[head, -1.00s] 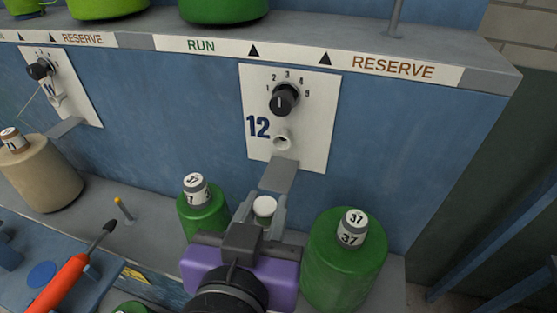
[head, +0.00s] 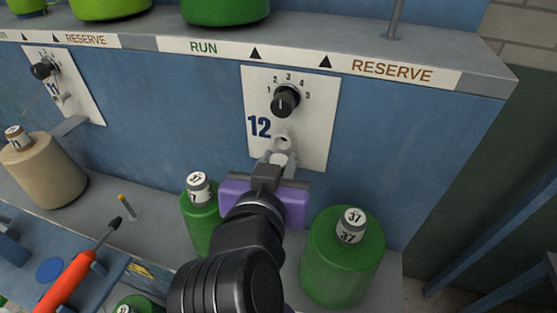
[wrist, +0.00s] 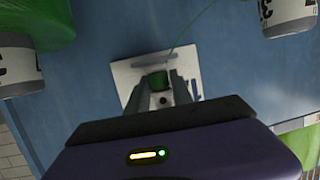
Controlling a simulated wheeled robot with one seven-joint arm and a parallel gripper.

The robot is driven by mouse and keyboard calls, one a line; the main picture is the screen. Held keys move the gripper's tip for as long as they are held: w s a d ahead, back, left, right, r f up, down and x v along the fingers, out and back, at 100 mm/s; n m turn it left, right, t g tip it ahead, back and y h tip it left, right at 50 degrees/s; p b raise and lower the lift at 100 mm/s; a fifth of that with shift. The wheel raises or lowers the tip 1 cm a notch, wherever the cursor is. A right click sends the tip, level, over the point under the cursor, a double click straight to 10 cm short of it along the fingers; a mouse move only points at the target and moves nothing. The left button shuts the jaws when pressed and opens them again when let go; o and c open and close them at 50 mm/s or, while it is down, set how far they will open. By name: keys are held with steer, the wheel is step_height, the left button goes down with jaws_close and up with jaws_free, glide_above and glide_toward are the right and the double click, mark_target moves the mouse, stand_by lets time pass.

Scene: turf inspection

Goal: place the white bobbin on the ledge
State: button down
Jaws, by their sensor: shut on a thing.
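My gripper (head: 279,160) is shut on the small bobbin (head: 279,157), whose white end shows between the fingers in the head view. In the wrist view the bobbin (wrist: 157,81) looks green on the side facing the camera, with a thin thread beside it. The gripper is in front of the lower part of white panel 12 (head: 316,130), just below its round eyelet. The small grey ledge of this panel is hidden behind the gripper in the head view. A pale bar that looks like the ledge (wrist: 136,64) shows in the wrist view. I cannot tell whether the bobbin touches it.
Green cones stand left (head: 200,222) and right (head: 340,265) of my arm, close to it. A beige cone (head: 45,170) stands at far left under panel 11 (head: 84,92). An orange-handled tool (head: 66,283) lies at lower left. The RUN/RESERVE shelf (head: 480,62) runs above.

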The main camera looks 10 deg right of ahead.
steer(key=shift+f, duration=0.1)
steer(key=shift+f, duration=0.15)
steer(key=c, duration=1.1)
jaws_free()
steer(key=shift+r, duration=0.35)
steer(key=v, duration=1.2)
steer(key=shift+f, duration=0.1)
